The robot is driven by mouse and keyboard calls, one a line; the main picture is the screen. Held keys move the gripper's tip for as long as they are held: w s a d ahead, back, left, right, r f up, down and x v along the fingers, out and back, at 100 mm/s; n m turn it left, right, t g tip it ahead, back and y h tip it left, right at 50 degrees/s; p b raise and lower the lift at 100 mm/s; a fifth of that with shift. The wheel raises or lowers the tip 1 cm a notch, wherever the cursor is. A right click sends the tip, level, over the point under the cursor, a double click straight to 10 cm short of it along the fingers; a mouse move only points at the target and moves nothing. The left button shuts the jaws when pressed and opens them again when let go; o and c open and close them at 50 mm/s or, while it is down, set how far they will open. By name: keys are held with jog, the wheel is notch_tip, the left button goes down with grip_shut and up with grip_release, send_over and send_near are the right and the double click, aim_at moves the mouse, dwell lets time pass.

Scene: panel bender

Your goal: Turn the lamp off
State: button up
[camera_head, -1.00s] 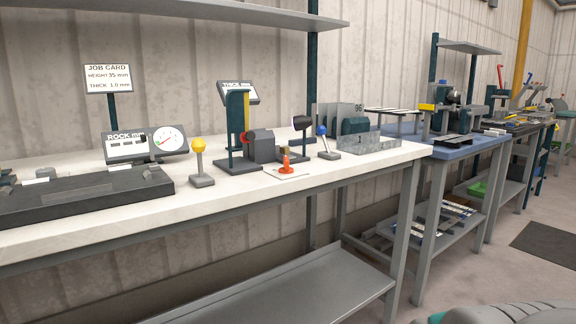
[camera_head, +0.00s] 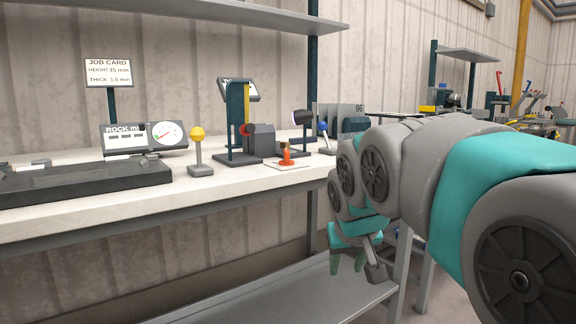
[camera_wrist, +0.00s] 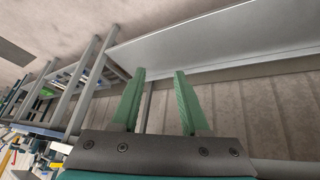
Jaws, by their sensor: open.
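A small lamp with a dark shade (camera_head: 303,117) stands on the white workbench, behind the orange-red piece. I cannot tell whether it is lit, and no switch on it is clear to me. My gripper (camera_head: 347,266) hangs below the front edge of the bench, to the right of and lower than the lamp, apart from everything. Its green fingers are open and empty, and they also show in the wrist view (camera_wrist: 160,73). The lamp does not show in the wrist view.
The bench (camera_head: 240,185) holds a yellow-knobbed lever (camera_head: 198,150), a blue-knobbed lever (camera_head: 323,130), an orange-red piece (camera_head: 286,158) and a gauge box (camera_head: 145,138). A lower shelf (camera_head: 290,291) lies under my gripper. My arm hides the bench's right end.

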jog(key=w+a+r+t+b, duration=0.35)
jog(key=w+a+r, duration=0.25)
jog(key=w+r, duration=0.4)
jog(key=t+y+b, duration=0.1)
jog(key=t+y, duration=0.1)
jog(key=t, duration=0.2)
send_near(287, 151)
jog(key=x, duration=0.4)
jog(key=shift+x, duration=3.75)
jog(key=shift+s, duration=0.1)
grip_shut()
